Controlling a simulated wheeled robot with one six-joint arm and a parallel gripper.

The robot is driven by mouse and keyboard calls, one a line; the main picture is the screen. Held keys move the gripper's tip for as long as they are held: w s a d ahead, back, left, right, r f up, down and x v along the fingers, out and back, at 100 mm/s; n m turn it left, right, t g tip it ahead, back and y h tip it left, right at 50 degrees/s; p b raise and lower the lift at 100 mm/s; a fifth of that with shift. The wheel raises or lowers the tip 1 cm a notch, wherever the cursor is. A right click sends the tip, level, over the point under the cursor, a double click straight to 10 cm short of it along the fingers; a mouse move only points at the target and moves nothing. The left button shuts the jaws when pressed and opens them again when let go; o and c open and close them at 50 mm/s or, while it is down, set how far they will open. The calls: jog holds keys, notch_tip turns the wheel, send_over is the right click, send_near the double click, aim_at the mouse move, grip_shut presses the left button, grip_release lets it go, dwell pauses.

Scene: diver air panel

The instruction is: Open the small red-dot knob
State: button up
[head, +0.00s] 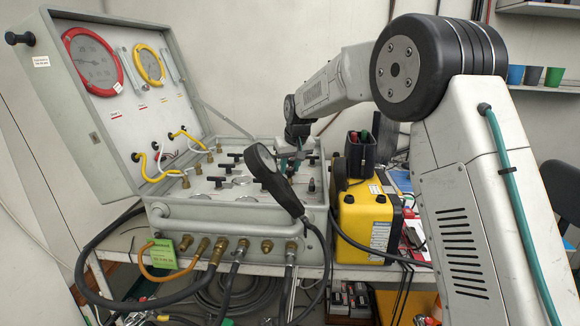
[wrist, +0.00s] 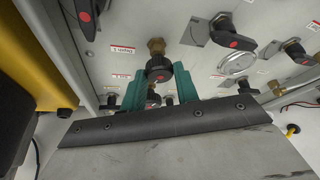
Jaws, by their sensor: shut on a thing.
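The small black knob with a red dot (wrist: 159,70) sits on a brass stem in the wrist view, between the two green fingers of my gripper (wrist: 158,88). My gripper is shut on this knob, one finger on each side. In the head view my gripper (head: 294,162) reaches down onto the right part of the grey case's panel (head: 225,180). The knob is hidden there behind the gripper and a black handset. How far the knob is turned cannot be told.
Larger black red-dot handles (wrist: 232,40) stand close by on the panel, with a round silver disc (wrist: 238,64) among them. The open lid (head: 110,90) rises at left.

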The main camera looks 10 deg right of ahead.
dwell(0.4)
jog(key=o, duration=0.9)
jog(key=shift+o, duration=0.2)
jog(key=v, duration=0.8)
jog(key=shift+f, duration=0.1)
